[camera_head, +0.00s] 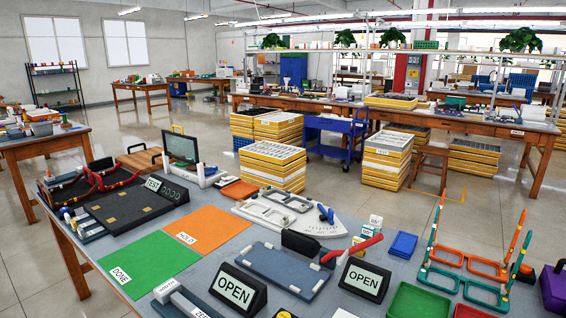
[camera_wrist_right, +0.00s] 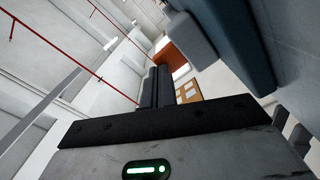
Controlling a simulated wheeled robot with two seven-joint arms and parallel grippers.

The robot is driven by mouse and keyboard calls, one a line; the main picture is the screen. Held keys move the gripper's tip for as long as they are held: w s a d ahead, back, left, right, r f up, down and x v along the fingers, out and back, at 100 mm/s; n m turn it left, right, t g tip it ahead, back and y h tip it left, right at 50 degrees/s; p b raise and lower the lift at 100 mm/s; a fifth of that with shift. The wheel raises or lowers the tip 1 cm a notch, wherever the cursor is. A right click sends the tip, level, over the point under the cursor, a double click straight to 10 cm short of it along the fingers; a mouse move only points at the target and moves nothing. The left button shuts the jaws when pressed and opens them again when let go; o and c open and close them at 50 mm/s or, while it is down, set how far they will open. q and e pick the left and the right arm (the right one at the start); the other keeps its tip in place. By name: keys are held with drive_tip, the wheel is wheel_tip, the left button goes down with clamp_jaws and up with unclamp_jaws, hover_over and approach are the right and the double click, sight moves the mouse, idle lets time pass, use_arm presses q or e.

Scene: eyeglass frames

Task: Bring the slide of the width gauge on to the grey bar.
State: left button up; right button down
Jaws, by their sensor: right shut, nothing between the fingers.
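My left gripper is in neither view.
Close by stand two OPEN signs (camera_head: 237,289), a slate-blue board (camera_head: 268,271) and a red-handled tool (camera_head: 354,246). The green DONE mat (camera_head: 149,262) and orange HOLD mat (camera_head: 205,229) are bare. A green tray (camera_head: 417,301) and coloured eyeglass frames (camera_head: 483,265) are at right.

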drive_tip(key=shift+w+a, duration=0.4)
drive_tip(key=shift+a, duration=0.15)
idle(0.7)
drive_tip(key=shift+s+d, duration=0.1)
idle(0.3)
drive_tip(key=shift+p+v, duration=0.6)
drive_tip(key=shift+v, duration=1.8)
